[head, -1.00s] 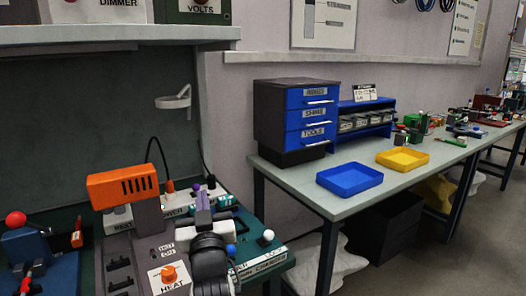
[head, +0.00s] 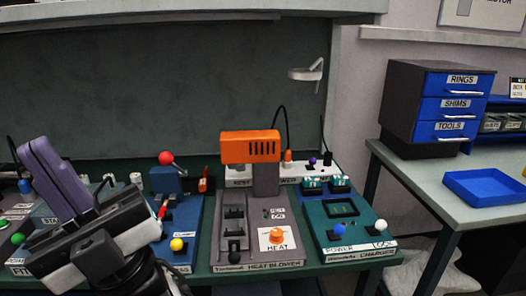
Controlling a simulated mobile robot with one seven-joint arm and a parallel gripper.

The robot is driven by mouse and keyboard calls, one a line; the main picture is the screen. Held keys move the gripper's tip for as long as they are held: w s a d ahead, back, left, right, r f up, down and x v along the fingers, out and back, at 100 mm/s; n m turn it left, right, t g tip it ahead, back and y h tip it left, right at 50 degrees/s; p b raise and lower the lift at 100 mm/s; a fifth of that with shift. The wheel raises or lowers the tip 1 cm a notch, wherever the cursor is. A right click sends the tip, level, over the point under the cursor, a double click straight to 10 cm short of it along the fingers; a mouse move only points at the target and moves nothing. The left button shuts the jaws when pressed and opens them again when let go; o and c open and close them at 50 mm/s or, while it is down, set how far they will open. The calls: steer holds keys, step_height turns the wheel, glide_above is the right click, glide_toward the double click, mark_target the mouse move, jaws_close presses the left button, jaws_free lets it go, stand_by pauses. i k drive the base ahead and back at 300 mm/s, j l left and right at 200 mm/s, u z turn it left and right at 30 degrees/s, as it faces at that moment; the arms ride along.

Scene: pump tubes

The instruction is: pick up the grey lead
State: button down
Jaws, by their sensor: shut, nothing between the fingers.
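My gripper (head: 38,150) is at the lower left of the head view, over the left part of the bench. Its purple fingers point up and to the left and are shut, with nothing seen between them. I cannot pick out a grey lead for certain. Dark cords rise at the back of the bench: one arches above the orange plug (head: 288,156) on the white power strip (head: 240,183). Another dark cord (head: 326,135) hangs at the right end of the strip. My gripper is well to the left of both.
The heat blower (head: 264,145) with its orange head stands mid-bench. A green charger (head: 345,209) is at its right and a blue device with a red ball (head: 166,158) at its left. The second table has a drawer cabinet (head: 404,105) and a blue tray (head: 485,187).

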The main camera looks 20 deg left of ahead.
mark_target(160, 216)
steer(key=u, duration=1.35)
steer(key=j+z, duration=0.35)
steer(key=j, duration=0.4)
